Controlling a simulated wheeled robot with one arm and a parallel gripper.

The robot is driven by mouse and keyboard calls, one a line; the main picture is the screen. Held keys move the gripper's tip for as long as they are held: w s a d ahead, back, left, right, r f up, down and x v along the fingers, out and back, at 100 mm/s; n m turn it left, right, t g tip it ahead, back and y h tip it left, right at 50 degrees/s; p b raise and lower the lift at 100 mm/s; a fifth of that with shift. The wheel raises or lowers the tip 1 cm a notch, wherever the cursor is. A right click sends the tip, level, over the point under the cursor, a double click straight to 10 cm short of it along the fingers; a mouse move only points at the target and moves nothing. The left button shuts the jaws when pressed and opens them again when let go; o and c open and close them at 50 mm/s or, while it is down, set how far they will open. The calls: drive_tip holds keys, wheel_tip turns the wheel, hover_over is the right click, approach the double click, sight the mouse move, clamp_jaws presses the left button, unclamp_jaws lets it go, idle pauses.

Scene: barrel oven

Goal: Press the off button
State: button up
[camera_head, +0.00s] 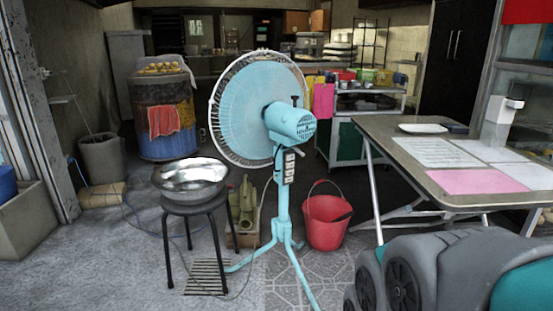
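A light blue standing fan (283,205) stands upright in the middle of the view, its round caged head (245,108) turned away to the back left. A dark control panel (289,168) with several pale buttons in a vertical row is on its post, below the motor housing (291,122). The buttons are too small to tell which one is the off button or whether any is pressed. My gripper is not in view.
A black stool (203,207) with a metal bowl (191,178) stands left of the fan. A red bucket (326,221) is just to its right. A table (410,152) with papers stands farther right. Grey and teal parts fill the lower right corner. Tiled floor (290,265) in front of the fan is clear.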

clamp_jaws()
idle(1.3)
